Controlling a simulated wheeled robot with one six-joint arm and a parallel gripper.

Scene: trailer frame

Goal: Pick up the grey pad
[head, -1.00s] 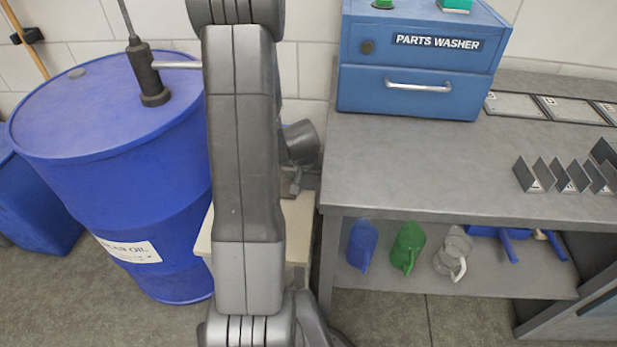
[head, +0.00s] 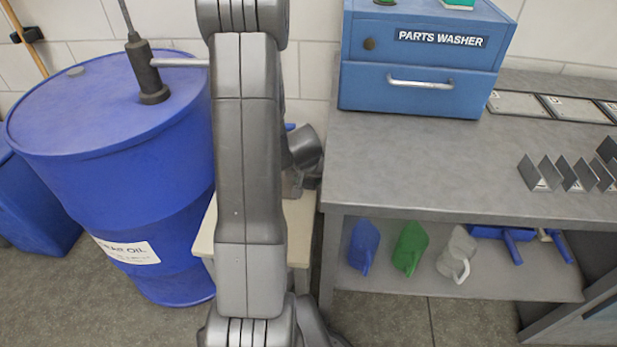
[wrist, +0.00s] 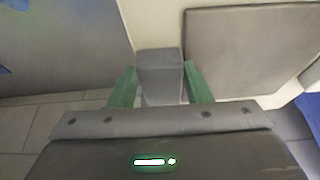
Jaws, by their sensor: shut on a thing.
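In the wrist view my gripper (wrist: 161,82) has its two green fingers on either side of a small grey block, which looks like the grey pad (wrist: 160,68). The fingers are shut on it, and its top and near face show between them. Its lower end is partly hidden by the gripper body. In the head view my arm stands in the middle of the picture and hides the fingers and the pad.
A cream stool (head: 302,232) stands behind my arm, between the blue oil drum (head: 110,130) and the grey workbench (head: 420,160). The bench carries the blue parts washer (head: 420,75). A larger grey panel (wrist: 250,45) lies close right of the held block.

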